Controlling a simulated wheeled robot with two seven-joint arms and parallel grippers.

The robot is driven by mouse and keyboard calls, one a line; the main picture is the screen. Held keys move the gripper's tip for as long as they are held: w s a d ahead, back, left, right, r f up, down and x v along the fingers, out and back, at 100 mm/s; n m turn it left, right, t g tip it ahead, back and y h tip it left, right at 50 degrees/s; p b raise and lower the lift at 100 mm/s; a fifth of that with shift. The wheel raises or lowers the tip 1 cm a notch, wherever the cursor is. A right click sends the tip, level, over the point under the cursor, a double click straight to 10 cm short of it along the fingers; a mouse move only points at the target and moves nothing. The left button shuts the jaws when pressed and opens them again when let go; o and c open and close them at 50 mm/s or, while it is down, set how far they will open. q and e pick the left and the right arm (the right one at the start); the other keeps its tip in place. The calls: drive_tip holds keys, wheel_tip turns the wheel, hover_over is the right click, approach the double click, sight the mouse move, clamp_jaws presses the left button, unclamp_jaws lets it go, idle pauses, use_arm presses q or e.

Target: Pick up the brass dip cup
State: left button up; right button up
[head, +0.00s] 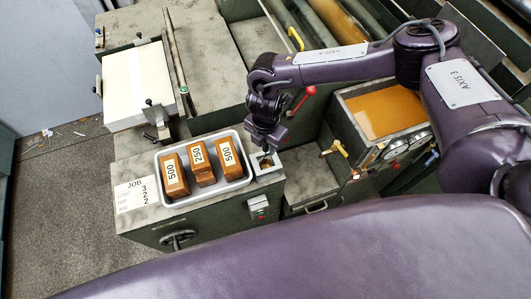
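A small brass-coloured round thing, likely the dip cup (266,163), sits in a square pale grey holder (275,172) at the right end of the green cabinet top. My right gripper (266,148) points down just above it, with the arm coming in from the right. The gripper hides the back part of the holder. The fingers are dark and small, so I cannot tell whether they are open or touch the cup. My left gripper is not in view.
A job card (135,193) lies at the left. An orange-filled open box (385,108) and a red-knobbed lever (310,91) stand to the right.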

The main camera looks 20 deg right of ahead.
clamp_jaws()
drive_tip(key=shift+r, duration=0.1)
